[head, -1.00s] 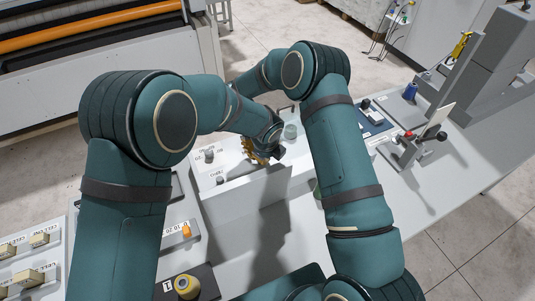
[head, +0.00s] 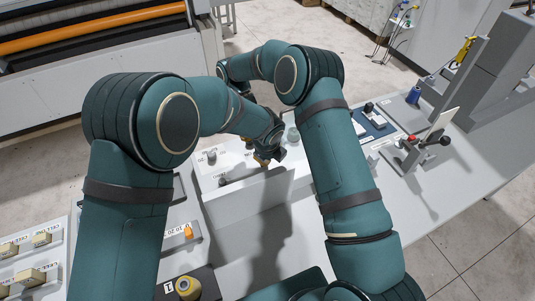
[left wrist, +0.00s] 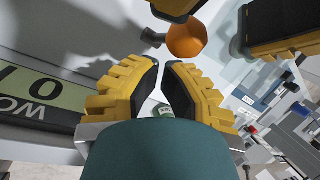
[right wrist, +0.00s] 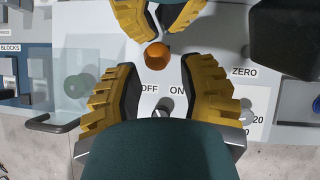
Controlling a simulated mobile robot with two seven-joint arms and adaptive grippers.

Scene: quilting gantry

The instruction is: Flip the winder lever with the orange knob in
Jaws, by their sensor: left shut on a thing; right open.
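The orange knob (right wrist: 157,56) stands over a white panel (right wrist: 214,98) marked OFF and ON. It also shows in the left wrist view (left wrist: 187,40). The lever's arm is mostly hidden. My right gripper (right wrist: 158,78) is open, with the knob near and between its fingertips. My left gripper (left wrist: 162,64) has its fingers nearly together, just short of the knob in its own view. What lies between them cannot be made out.
A dark block (right wrist: 285,38) is at upper right there. A stand with a red knob (head: 415,150) is on the bench at right. My two forearms cross closely.

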